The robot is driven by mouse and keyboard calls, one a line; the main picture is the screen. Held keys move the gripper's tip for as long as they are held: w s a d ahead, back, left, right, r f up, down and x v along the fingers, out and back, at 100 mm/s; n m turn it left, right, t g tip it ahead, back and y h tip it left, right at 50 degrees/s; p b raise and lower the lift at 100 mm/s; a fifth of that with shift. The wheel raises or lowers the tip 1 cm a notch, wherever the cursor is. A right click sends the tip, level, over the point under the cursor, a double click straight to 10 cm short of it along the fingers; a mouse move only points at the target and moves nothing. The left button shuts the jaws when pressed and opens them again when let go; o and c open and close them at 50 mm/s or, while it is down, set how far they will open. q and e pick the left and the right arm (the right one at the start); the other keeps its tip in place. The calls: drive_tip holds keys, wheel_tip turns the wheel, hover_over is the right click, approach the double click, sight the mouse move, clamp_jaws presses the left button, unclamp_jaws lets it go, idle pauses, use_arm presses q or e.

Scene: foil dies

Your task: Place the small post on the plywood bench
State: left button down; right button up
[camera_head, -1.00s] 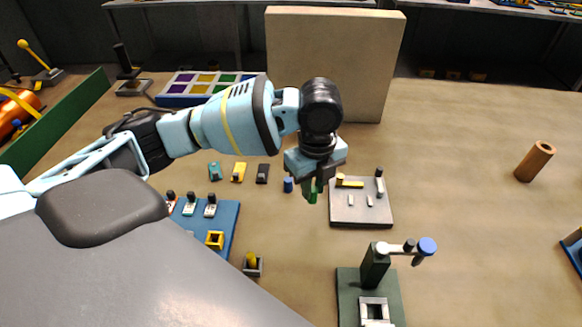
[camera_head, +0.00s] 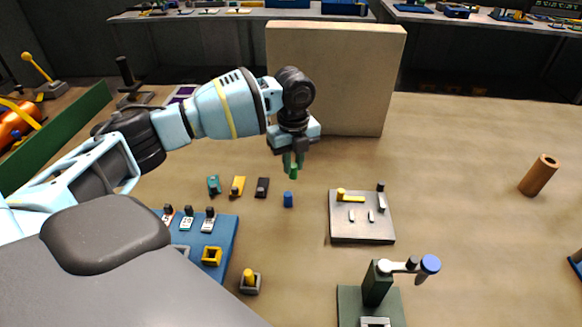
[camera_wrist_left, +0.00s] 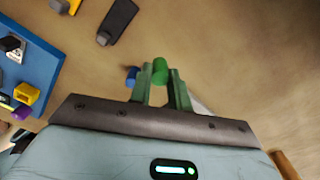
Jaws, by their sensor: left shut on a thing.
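The plywood bench (camera_head: 460,215) is the broad tan-brown surface across the head view; it also fills the background of the left wrist view (camera_wrist_left: 240,60). My left gripper (camera_head: 292,161) is above the bench, in front of the pale upright panel. It is shut on a small green post (camera_head: 294,172), which hangs below the fingers. In the left wrist view the round green post (camera_wrist_left: 159,70) shows between the two fingertips (camera_wrist_left: 160,84). The post appears clear of the bench, though its exact height is hard to tell. My right gripper is not in view.
A blue cylinder (camera_head: 288,200) stands just below the gripper in the head view. Teal, yellow and black small pieces lie left of it. A grey plate (camera_head: 345,232) with fittings, a green-based press (camera_head: 375,290) and a blue board (camera_head: 228,235) stand nearby. The bench's right side is mostly free.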

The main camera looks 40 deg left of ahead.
use_arm(q)
drive_tip(key=shift+w+a, duration=0.6)
drive_tip(key=shift+a, duration=0.15)
drive_tip(key=shift+w+a+f, duration=0.2)
drive_tip(key=shift+a, duration=0.05)
drive_tip(key=shift+f, duration=1.65)
drive_tip(key=shift+f, duration=0.1)
drive_tip(key=c, duration=1.3)
unclamp_jaws()
wheel_tip(320, 180, up, 12)
